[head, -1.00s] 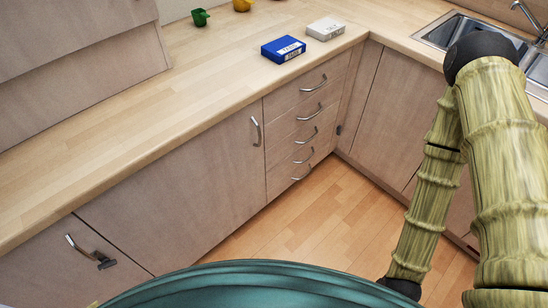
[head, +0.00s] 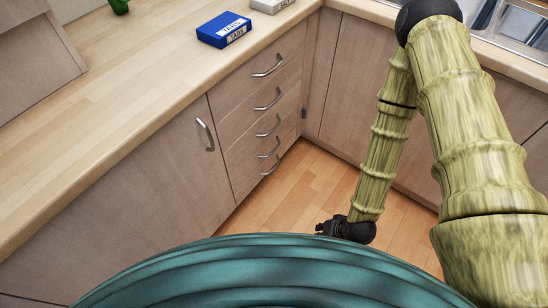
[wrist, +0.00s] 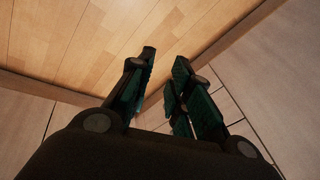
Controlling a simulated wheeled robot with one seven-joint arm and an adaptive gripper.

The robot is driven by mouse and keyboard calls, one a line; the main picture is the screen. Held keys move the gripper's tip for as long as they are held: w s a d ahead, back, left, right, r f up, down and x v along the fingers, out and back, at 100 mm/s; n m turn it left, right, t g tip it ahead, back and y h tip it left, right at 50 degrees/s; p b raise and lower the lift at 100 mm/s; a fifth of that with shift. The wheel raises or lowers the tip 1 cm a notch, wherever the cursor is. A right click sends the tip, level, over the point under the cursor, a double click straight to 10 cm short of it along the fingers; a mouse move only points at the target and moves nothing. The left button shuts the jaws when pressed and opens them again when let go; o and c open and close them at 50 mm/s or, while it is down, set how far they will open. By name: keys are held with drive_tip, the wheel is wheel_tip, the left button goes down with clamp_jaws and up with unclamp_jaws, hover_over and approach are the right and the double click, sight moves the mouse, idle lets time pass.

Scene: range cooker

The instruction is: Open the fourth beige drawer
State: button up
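A stack of several beige drawers stands under the counter in the head view, each with a curved metal handle. The fourth beige drawer (head: 247,164), counted from the top, looks closed, with its handle (head: 269,154) just above the lowest one. My gripper (head: 322,228) is low over the floor, to the right of and below the drawer handles in the picture, apart from them. The wrist view shows its two dark green fingers (wrist: 164,58) spread with a gap between them and nothing held. My round teal body top hides the bottom of the head view.
A beige cabinet door (head: 150,210) with a handle is left of the drawers. A corner cabinet (head: 340,90) is to the right. A blue box (head: 222,30) sits on the wooden counter (head: 110,110). The floor (head: 305,185) before the drawers is clear.

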drive_tip(key=w+a+f+m+t+y+b, duration=0.1)
drive_tip(key=w+a+f+t+y+b, duration=0.15)
drive_tip(key=w+f+b, duration=0.3)
drive_tip(key=w+a+f+m+t+y+b, duration=0.1)
drive_tip(key=w+a+f+b, duration=0.3)
drive_tip(key=w, duration=0.3)
drive_tip(key=m+t+y+b, duration=0.5)
drive_tip(key=t+y+b, duration=0.35)
drive_tip(key=b, duration=1.55)
approach(273, 151)
drive_tip(key=shift+y, duration=0.5)
drive_tip(key=shift+w+f+b+x, duration=0.15)
drive_tip(key=shift+b+x, duration=0.55)
drive_tip(key=shift+x, duration=0.95)
drive_tip(key=shift+w+f+b+x, duration=0.2)
drive_tip(key=shift+b+x, duration=0.45)
drive_tip(key=shift+x, duration=1)
drive_tip(key=shift+f+b+x, duration=0.2)
drive_tip(key=shift+b+x, duration=0.5)
drive_tip(key=shift+x, duration=0.9)
clamp_jaws()
